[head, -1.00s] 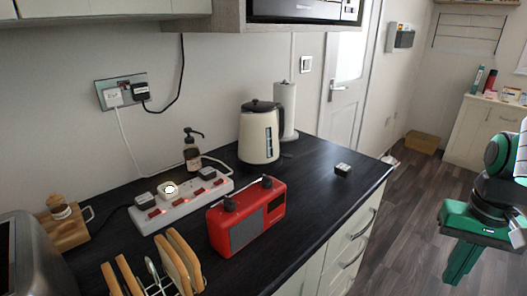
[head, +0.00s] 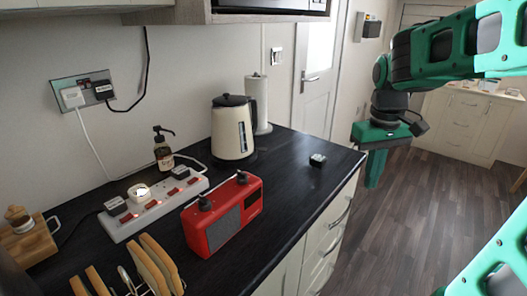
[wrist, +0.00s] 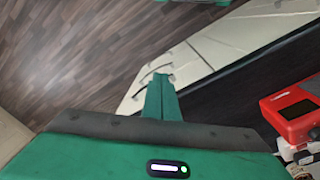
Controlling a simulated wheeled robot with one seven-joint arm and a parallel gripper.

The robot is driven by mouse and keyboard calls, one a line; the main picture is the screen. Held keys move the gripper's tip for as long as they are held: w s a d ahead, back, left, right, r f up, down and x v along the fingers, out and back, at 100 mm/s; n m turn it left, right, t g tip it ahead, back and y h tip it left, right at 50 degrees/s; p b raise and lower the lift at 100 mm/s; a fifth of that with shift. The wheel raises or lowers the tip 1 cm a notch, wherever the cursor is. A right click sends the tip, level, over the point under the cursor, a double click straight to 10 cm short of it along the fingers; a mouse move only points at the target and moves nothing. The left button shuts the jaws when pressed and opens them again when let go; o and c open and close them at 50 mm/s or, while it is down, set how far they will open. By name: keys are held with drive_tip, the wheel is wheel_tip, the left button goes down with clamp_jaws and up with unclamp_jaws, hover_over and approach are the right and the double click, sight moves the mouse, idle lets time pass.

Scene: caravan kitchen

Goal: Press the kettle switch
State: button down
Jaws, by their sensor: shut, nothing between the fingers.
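A cream kettle (head: 232,130) with a dark lid and handle stands upright at the back of the black worktop. A small switch on it cannot be made out in the head view. A white power strip (head: 128,228) with several red switches and plugs lies left of it on the worktop. My gripper (head: 374,184) points down, right of the worktop's edge and well apart from the kettle. Its fingers are together and empty. They also show in the wrist view (wrist: 161,82), over the floor and drawer fronts. The kettle cannot be seen in the wrist view.
A red radio (head: 222,217) stands in front of the power strip, near a toast rack (head: 155,265). A paper roll (head: 258,105) and soap bottle (head: 163,152) flank the kettle. A cabinet hangs above.

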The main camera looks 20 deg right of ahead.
drive_tip(key=w+a+r+n, duration=0.1)
drive_tip(key=w+a+n, duration=0.2)
drive_tip(key=w, duration=0.5)
drive_tip(key=w+a+r+n, duration=0.1)
drive_tip(key=w+a+n, duration=0.1)
drive_tip(key=w, duration=0.5)
drive_tip(key=n+t+y, duration=0.1)
drive_tip(key=n+y, duration=0.2)
drive_tip(key=n, duration=0.4)
approach(264, 149)
drive_tip(key=shift+s+d+r, duration=0.15)
drive_tip(key=shift+r, duration=0.3)
drive_tip(key=shift+x, duration=3.55)
